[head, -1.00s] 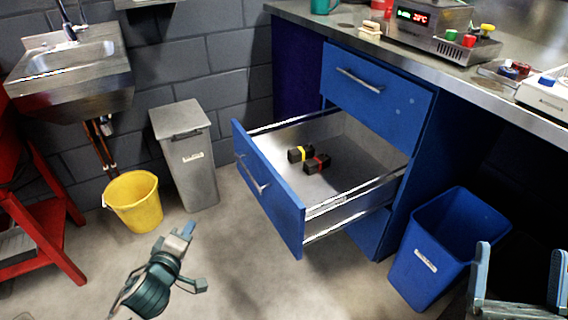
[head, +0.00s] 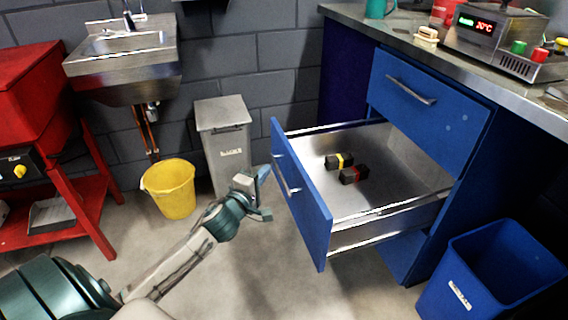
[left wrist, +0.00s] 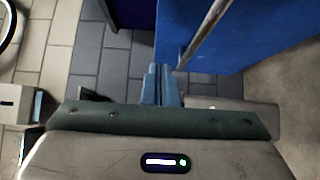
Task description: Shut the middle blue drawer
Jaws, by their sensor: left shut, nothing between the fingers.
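The middle blue drawer (head: 304,205) stands pulled out of the blue cabinet, below a shut upper drawer (head: 430,105). Its metal handle (head: 285,178) is on the front panel. Two small black blocks, one with a yellow band (head: 339,161) and one with a red band (head: 354,175), lie inside it. My left gripper (head: 264,173) is shut and empty, just left of the front panel near the handle. In the left wrist view the shut fingers (left wrist: 162,84) are close to the blue front and handle (left wrist: 205,32); I cannot tell whether they touch. My right gripper is not in view.
A grey lidded bin (head: 223,145) and a yellow bucket (head: 170,188) stand left of the drawer by the wall. A blue bin (head: 490,270) stands at the right. A red cart (head: 60,160) is at the far left. The floor before the drawer is clear.

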